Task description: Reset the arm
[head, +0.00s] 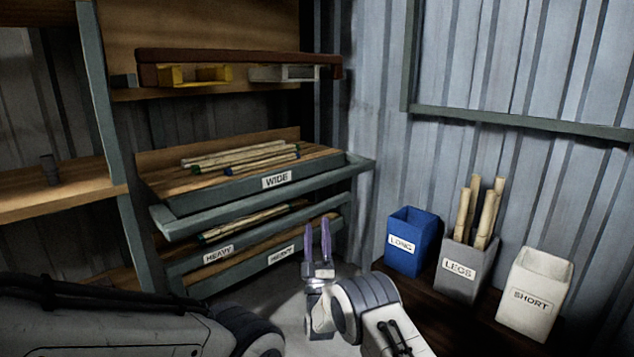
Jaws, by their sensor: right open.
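My right gripper (318,246) is in the lower middle of the head view. Its two purple fingers point up and stand slightly apart, with nothing between them. It is in front of the right end of the shelf rack and left of the blue bin, touching neither as far as I can see. My left arm (110,318) crosses the lower left corner. Its gripper is out of the picture.
The rack's top tray, labelled WIDE (276,181), holds several rattan poles (240,156). More poles lie on lower HEAVY shelves (218,253). A blue LONG bin (402,245), grey LEGS bin (459,269) holding several sticks, and white SHORT bin (533,300) stand right.

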